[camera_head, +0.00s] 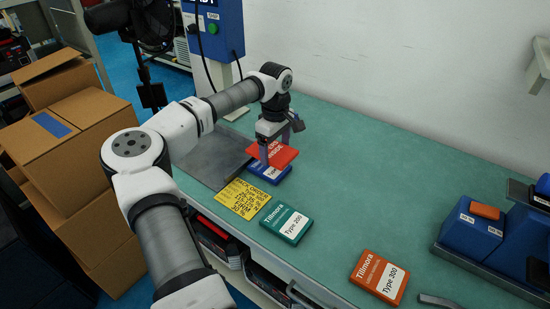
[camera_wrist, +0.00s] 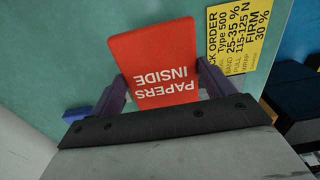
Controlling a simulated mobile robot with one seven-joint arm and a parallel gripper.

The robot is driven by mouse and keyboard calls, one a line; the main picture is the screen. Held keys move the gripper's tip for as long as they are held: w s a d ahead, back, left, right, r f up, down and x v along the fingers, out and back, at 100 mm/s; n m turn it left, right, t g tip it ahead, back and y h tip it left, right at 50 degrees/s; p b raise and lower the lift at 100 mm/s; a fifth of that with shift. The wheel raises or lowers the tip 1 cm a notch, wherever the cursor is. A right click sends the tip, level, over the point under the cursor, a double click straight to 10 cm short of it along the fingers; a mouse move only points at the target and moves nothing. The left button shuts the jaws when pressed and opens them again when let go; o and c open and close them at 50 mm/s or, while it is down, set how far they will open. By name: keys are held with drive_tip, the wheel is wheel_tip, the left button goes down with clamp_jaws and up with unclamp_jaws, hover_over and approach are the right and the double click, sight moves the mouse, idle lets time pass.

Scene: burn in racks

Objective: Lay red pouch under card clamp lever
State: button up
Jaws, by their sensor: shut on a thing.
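The red pouch (camera_head: 282,156), printed "PAPERS INSIDE", is held in my gripper (camera_head: 276,148) above the bench, over a blue box (camera_head: 268,174). In the wrist view, the red pouch (camera_wrist: 152,50) lies flat between the two purple fingers of my gripper (camera_wrist: 166,86), which are shut on its sides. Most of the pouch sticks out past the fingers. I cannot make out a card clamp lever in either view.
A yellow order card (camera_head: 243,198) lies beside the blue box, near a dark grey plate (camera_head: 205,160). A teal box (camera_head: 286,223) and an orange box (camera_head: 378,277) lie toward the front. The bench's back middle is clear.

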sight(275, 151)
drive_tip(key=shift+f+p, duration=0.45)
drive_tip(key=shift+f, duration=2.15)
drive_tip(key=shift+f, duration=0.25)
drive_tip(key=o, duration=0.9)
drive_tip(key=shift+r, duration=0.1)
drive_tip(key=shift+r, duration=0.1)
wheel_tip(275, 151, up, 12)
drive_tip(key=b, duration=0.2)
drive_tip(key=shift+b, duration=0.35)
